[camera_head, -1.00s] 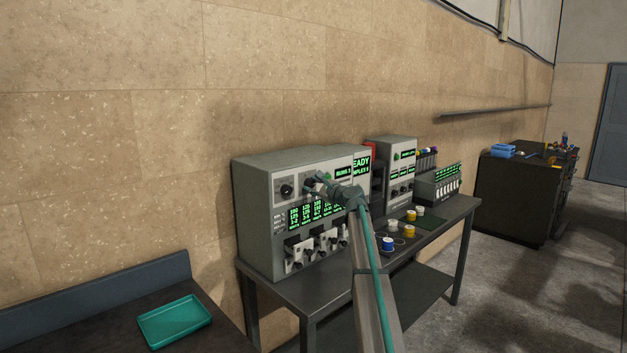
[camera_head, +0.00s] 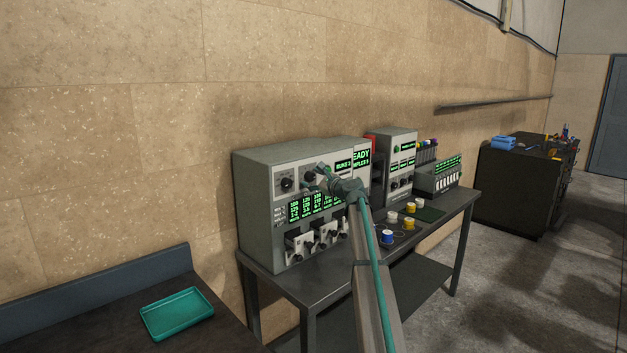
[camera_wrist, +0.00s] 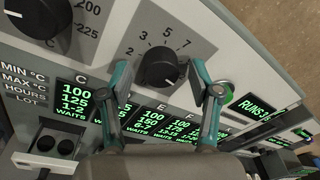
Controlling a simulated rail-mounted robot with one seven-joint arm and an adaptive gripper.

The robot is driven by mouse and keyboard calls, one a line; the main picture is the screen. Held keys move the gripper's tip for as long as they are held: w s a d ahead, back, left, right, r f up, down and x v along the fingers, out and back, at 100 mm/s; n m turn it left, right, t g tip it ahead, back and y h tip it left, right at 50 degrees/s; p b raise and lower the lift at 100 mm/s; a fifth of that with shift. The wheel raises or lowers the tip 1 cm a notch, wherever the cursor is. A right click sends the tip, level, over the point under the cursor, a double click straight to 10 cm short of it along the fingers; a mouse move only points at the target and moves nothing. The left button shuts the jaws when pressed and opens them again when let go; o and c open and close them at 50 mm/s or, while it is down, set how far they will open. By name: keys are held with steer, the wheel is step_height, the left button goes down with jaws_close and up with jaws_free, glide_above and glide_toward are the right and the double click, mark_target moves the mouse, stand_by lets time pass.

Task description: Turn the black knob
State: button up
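In the wrist view a black knob (camera_wrist: 158,67) with a white pointer mark sits on the grey panel, in a dial numbered 2 to 7. Another black knob (camera_wrist: 40,15), on a dial reading up to 225, is at the top left. My gripper (camera_wrist: 160,76) is open, with one finger on each side of the numbered knob; a gap shows on both sides, and how far off the panel the tips are is unclear. In the head view my gripper (camera_head: 322,179) is at the machine's upper front, right of the left knob (camera_head: 287,184).
A round green button (camera_wrist: 224,92) is close to the right finger. A second grey unit (camera_head: 398,158) stands to the right on the table, with spools (camera_head: 388,237) in front. A teal tray (camera_head: 177,314) lies at lower left.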

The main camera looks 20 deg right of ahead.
steer(key=v, duration=1.2)
stand_by(2.1)
steer(key=shift+d, duration=0.1)
steer(key=shift+c, duration=1.1)
steer(key=shift+m+h, duration=0.3)
steer(key=shift+m, duration=0.2)
steer(key=d, duration=0.6)
steer(key=shift+d+f, duration=0.3)
steer(key=c, duration=0.8)
steer(key=d+m, duration=0.1)
steer(key=d, duration=0.2)
steer(key=d+m+y, duration=0.1)
steer(key=d, duration=0.1)
steer(key=shift+w+d+f+m+b, duration=0.1)
steer(key=shift+w+d+m+b, duration=0.2)
steer(key=shift+w+d, duration=0.05)
jaws_close()
steer(key=shift+a+m+y, duration=0.3)
steer(key=shift+m+y, duration=0.5)
steer(key=shift+m, duration=0.5)
